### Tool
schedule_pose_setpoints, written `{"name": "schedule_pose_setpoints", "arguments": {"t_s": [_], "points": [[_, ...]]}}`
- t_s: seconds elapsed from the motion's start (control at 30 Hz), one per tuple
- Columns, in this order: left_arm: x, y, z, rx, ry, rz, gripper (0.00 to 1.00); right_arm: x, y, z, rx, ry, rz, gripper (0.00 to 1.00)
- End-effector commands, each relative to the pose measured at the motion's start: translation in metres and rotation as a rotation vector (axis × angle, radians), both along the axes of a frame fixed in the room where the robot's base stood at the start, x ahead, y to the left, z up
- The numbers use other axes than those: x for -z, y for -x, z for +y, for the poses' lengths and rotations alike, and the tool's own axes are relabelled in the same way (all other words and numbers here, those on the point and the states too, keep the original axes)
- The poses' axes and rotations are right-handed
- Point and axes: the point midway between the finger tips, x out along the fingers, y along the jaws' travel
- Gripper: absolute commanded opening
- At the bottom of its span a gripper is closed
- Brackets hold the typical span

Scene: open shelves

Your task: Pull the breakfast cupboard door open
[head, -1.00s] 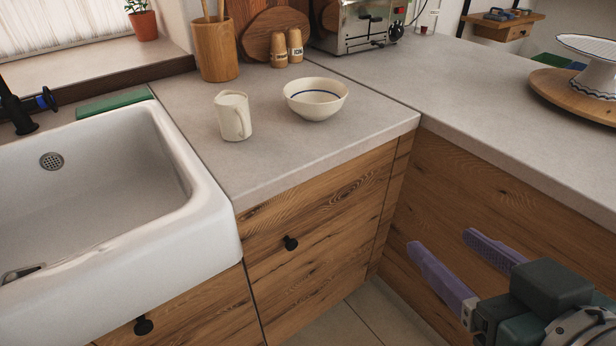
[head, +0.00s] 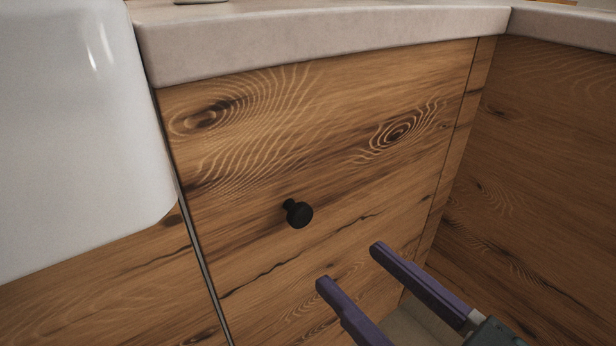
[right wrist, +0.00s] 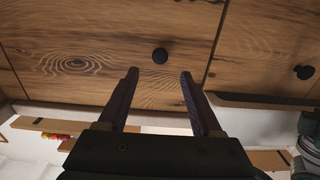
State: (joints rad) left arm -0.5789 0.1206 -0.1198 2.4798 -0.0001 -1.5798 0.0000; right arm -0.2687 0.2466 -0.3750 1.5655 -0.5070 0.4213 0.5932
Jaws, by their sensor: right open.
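The wooden cupboard door (head: 260,140) under the counter is shut, flush with its frame. Its round black knob (head: 298,214) stands out near the middle of the head view. My right gripper (head: 349,266) is open and empty, with purple fingers pointing at the door, below and right of the knob. In the right wrist view the knob (right wrist: 160,56) shows just beyond and between the open fingertips (right wrist: 159,73), apart from them. My left gripper is not in view.
The white sink (head: 75,130) juts out on the left. The pale countertop (head: 320,45) overhangs the door. Another wooden cabinet front (head: 540,160) meets it at the right corner. A second black knob (right wrist: 304,72) shows in the right wrist view.

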Motion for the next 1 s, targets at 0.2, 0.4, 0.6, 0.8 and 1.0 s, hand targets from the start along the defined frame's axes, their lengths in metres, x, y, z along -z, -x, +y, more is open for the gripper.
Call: {"name": "schedule_pose_setpoints", "arguments": {"t_s": [0.2, 0.4, 0.6, 0.8, 1.0], "points": [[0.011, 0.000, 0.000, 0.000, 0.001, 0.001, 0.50, -0.001, -0.033, 0.024, 0.002, -0.003, -0.004, 0.66], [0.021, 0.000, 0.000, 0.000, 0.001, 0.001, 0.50, 0.000, -0.060, 0.044, 0.002, -0.001, -0.002, 0.66], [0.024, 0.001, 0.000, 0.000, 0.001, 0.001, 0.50, -0.001, -0.073, 0.052, 0.003, -0.001, 0.001, 0.66], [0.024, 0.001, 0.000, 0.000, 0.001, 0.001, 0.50, -0.002, -0.074, 0.053, 0.003, 0.000, 0.001, 0.66], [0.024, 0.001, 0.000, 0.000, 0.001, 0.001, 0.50, -0.002, -0.073, 0.053, 0.003, 0.000, 0.001, 0.51]]}}
